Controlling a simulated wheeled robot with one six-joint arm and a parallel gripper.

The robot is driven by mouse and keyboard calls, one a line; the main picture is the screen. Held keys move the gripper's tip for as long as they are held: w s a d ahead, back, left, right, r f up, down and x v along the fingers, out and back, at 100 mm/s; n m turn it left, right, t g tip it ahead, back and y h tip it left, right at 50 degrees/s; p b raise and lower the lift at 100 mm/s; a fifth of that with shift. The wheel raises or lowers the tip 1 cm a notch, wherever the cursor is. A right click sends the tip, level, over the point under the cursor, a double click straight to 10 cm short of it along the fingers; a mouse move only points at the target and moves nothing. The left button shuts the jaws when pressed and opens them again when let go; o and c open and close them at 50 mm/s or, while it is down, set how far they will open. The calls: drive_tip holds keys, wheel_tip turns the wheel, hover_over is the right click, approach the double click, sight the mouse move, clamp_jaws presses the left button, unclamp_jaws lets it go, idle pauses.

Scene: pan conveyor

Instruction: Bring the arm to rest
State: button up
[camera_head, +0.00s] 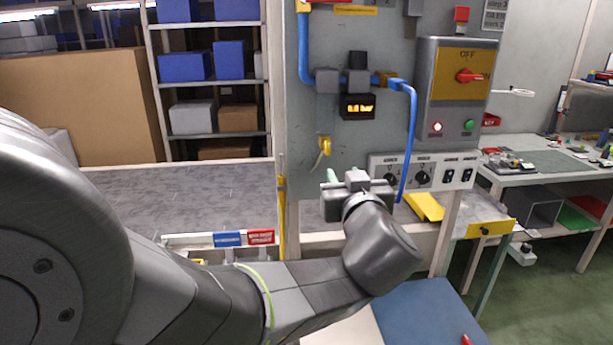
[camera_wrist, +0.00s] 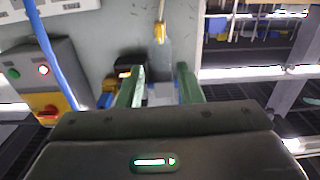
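My gripper (camera_head: 334,178) is at the end of my arm, in front of the grey upright panel (camera_head: 350,125). In the head view its body hides most of the fingers; one green finger shows at its left. In the wrist view both green fingers of my gripper (camera_wrist: 160,88) stand apart with a gap between them. Nothing is clearly held; a small pale block (camera_wrist: 162,94) shows in line with the gap, and I cannot tell how far beyond the fingers it lies.
The panel carries a blue pipe (camera_head: 411,140), a small lit display (camera_head: 357,106) and a control box with a red knob (camera_head: 468,76). A conveyor surface (camera_head: 190,195) lies at left. A workbench (camera_head: 550,165) stands at right. Shelves (camera_head: 210,90) stand behind.

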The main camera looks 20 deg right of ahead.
sight(329, 148)
drive_tip(key=shift+w, duration=0.15)
drive_tip(key=x, duration=1.3)
drive_tip(key=shift+w+b, duration=0.35)
drive_tip(key=shift+s, duration=0.1)
